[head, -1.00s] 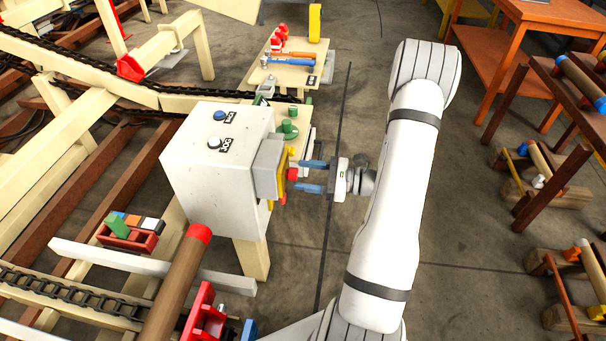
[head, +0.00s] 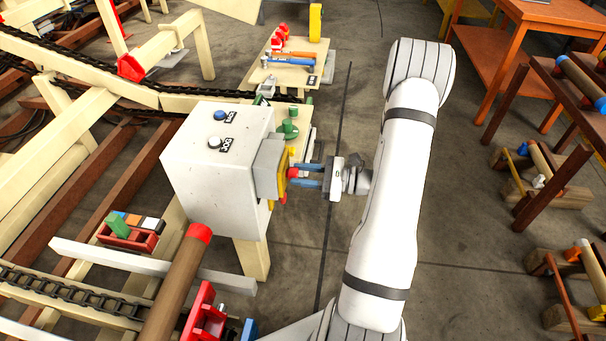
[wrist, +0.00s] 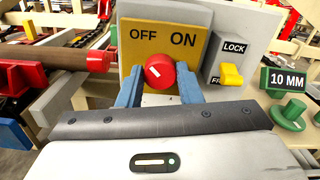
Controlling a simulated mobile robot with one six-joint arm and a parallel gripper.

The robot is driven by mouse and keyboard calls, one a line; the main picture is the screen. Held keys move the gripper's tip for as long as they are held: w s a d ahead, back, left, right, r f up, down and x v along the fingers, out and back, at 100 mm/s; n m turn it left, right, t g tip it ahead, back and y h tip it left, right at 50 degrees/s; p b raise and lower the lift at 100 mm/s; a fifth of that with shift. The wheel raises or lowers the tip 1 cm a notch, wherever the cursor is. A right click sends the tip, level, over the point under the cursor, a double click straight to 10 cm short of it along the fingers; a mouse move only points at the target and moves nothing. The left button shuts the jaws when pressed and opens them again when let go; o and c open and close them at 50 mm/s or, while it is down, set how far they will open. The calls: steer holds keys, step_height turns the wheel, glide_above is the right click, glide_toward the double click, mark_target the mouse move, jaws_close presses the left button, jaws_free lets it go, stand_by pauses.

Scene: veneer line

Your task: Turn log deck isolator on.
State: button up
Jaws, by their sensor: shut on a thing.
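The isolator's red knob (wrist: 160,71) sits on a yellow plate (wrist: 192,45) marked OFF at left and ON at right. A short white mark shows on the knob's face, tilted; I cannot tell which label it points to. My gripper (head: 297,175) is shut on the knob, with one blue finger on each side of it in the wrist view. In the head view the knob is mostly hidden by the fingers. Right of the plate is a yellow lever (wrist: 231,76) under the word LOCK, near a partly hidden lower label beginning FR.
The isolator is on the side of a pale control box (head: 210,170) with blue and white buttons on top. A green knob (wrist: 290,112) and a "10 MM" sign (wrist: 287,79) are at right. A red-tipped brown roller (head: 178,285) lies in front of the box.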

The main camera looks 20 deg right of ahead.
steer(key=m+p, duration=1.1)
steer(key=m, duration=0.6)
steer(key=shift+w+d+m+p, duration=0.1)
steer(key=shift+w+m+p, duration=0.05)
steer(key=shift+m+p, duration=0.2)
steer(key=shift+f+m, duration=0.1)
steer(key=shift+m, duration=0.15)
stand_by(0.4)
steer(key=o, duration=1)
